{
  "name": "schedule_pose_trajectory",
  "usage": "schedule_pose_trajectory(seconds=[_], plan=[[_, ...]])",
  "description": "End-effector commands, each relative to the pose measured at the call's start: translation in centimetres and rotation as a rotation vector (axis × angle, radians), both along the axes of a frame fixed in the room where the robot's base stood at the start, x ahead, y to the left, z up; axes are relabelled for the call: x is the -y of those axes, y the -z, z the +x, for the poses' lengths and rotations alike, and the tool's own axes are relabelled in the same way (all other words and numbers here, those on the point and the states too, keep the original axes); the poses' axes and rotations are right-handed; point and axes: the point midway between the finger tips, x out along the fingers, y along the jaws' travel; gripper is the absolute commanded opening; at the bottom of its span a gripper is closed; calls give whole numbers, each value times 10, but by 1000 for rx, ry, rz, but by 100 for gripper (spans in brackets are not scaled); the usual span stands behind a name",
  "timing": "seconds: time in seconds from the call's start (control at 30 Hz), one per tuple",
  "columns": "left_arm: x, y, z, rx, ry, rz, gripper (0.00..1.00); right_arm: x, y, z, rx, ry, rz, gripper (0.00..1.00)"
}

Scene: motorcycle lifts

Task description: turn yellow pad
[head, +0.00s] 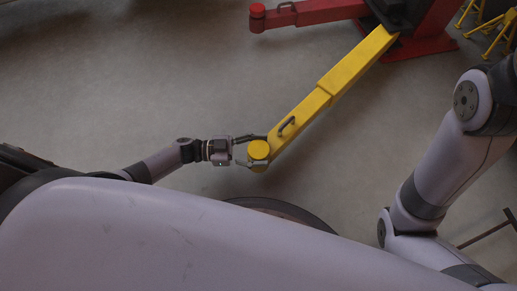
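The yellow pad (258,150) is a round disc at the near end of a long yellow lift arm (338,84). My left gripper (246,150) reaches in from the left and has its fingers at the pad's left side, one finger above and one below. The fingers look spread around the pad's edge; I cannot tell whether they touch it. My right arm is at the right of the head view, and its gripper is out of view.
A red lift arm (310,13) with a red round pad (257,10) lies at the top. It joins a dark red base (425,40). Yellow stands (490,30) are at the top right. A dark bar (487,234) is at the lower right. The grey floor at left is clear.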

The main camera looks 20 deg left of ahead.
Motion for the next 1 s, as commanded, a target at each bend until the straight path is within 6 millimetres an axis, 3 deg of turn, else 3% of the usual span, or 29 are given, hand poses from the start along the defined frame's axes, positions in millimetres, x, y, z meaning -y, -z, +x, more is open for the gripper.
schedule_pose_trajectory(seconds=[0.23, 0.57, 0.77, 1.0], plan=[[0, 1, 0, -2, -3, 3, 74, 0, 2, 2, -7, 0, 0, 68], [-3, 2, -1, -3, -4, 5, 74, -1, 3, 2, -7, 5, -10, 68], [-29, 3, -10, -5, -5, 9, 74, -1, 3, 2, -6, 4, -8, 68], [-79, 3, -26, -5, -4, 8, 74, -1, 2, 2, -5, 3, -7, 68]])
